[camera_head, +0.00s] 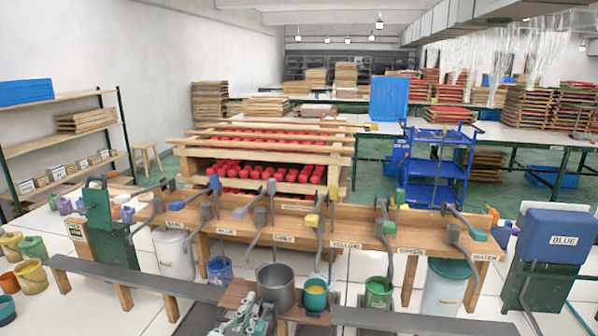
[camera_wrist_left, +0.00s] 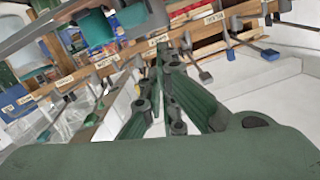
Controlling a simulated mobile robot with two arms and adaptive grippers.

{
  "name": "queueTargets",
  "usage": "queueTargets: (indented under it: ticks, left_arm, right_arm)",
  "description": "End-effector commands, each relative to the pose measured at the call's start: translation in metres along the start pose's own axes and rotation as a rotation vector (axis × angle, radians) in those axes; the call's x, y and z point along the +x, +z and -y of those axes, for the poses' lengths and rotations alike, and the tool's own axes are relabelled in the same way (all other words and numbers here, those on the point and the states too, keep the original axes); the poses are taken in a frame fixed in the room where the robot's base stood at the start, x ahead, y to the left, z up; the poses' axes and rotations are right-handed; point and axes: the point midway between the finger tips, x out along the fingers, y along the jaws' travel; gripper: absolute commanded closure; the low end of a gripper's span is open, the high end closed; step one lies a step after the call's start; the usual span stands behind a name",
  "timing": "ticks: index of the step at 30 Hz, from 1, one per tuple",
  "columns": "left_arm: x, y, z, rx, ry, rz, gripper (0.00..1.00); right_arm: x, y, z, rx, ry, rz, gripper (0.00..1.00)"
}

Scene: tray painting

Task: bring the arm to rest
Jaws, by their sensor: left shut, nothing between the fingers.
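My left gripper (camera_head: 245,312) is at the bottom of the head view, low and left of centre, just in front of a grey metal pot (camera_head: 276,287). In the left wrist view its green fingers (camera_wrist_left: 165,62) are closed together with nothing between them. My right gripper is not in view. A wooden rack (camera_head: 330,226) with labels and several hanging tools stands beyond the left gripper. The left gripper is apart from the rack.
Long dark bars (camera_head: 140,278) run across the front. Several paint pots (camera_head: 32,275) stand at left.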

Motion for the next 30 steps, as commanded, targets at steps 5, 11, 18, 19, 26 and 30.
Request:
queueTargets:
  ticks: [5,11,18,19,26,30]
  left_arm:
    - [-0.064,0.123,0.011,-0.087,0.005,0.401,1.0]
    - [-0.148,0.208,0.009,-0.139,0.05,0.741,1.0]
    - [-0.231,0.256,0.002,-0.17,0.112,1.007,1.0]
    - [-0.24,0.259,0.001,-0.173,0.121,1.035,1.0]
    - [-0.262,0.3,-0.01,-0.18,0.155,1.145,1.0]
    - [-0.25,0.335,-0.019,-0.179,0.159,1.158,1.0]
  right_arm:
    - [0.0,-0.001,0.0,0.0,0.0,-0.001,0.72]
    - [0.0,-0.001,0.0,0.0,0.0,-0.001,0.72]
    - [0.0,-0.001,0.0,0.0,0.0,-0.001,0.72]
    - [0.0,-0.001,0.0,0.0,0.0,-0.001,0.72]
    - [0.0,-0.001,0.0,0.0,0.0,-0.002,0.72]
    - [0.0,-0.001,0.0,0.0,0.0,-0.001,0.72]
